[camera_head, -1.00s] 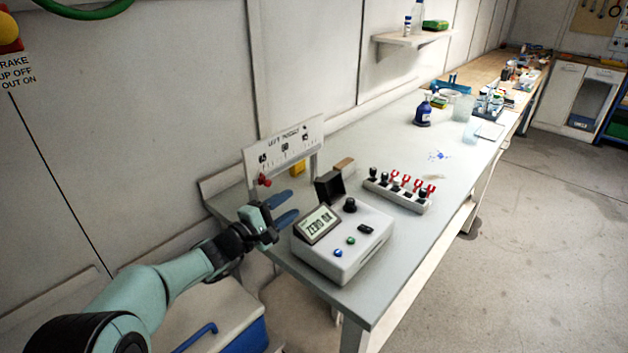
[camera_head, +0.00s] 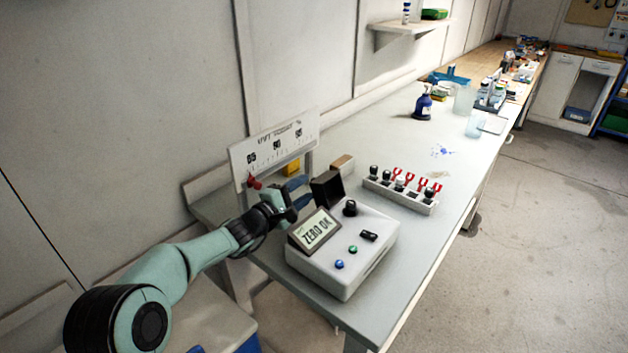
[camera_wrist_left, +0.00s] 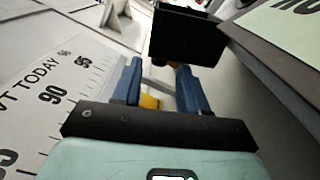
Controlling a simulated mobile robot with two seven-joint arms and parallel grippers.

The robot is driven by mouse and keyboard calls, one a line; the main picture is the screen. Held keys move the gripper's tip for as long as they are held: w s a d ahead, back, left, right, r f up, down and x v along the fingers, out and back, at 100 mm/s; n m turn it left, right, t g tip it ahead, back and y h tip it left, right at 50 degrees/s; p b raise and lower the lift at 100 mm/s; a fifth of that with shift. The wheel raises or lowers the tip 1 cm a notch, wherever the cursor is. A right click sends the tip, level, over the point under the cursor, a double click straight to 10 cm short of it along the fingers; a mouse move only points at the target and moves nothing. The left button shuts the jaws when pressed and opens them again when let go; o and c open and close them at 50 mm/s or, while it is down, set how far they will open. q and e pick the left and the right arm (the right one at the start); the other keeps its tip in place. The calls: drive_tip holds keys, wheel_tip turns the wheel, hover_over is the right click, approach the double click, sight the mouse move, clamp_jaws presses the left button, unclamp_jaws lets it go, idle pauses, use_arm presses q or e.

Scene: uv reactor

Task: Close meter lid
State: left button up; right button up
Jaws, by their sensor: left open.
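The meter (camera_head: 345,262) is a white box on the bench with a tilted display (camera_head: 316,231) reading "ZERO OK". A dark, box-like flap that looks like its lid (camera_head: 327,189) stands raised at its back left corner. In the left wrist view this black lid (camera_wrist_left: 185,38) is just beyond the fingertips. My left gripper (camera_head: 303,192) is open at the meter's left back side, behind the display. Its two blue fingers (camera_wrist_left: 158,75) are apart with nothing between them; contact with the lid cannot be told. The lid's hinge is hidden. My right gripper is not in view.
A white scale board (camera_head: 274,148) with a red pointer stands left of the gripper, close to it. A blue spray bottle (camera_head: 422,104) stands farther back. The bench between is mostly clear.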

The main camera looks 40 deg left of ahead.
use_arm(q)
drive_tip(key=w, duration=0.5)
drive_tip(key=shift+d+p, duration=0.2)
drive_tip(key=shift+p, duration=0.2)
clamp_jaws()
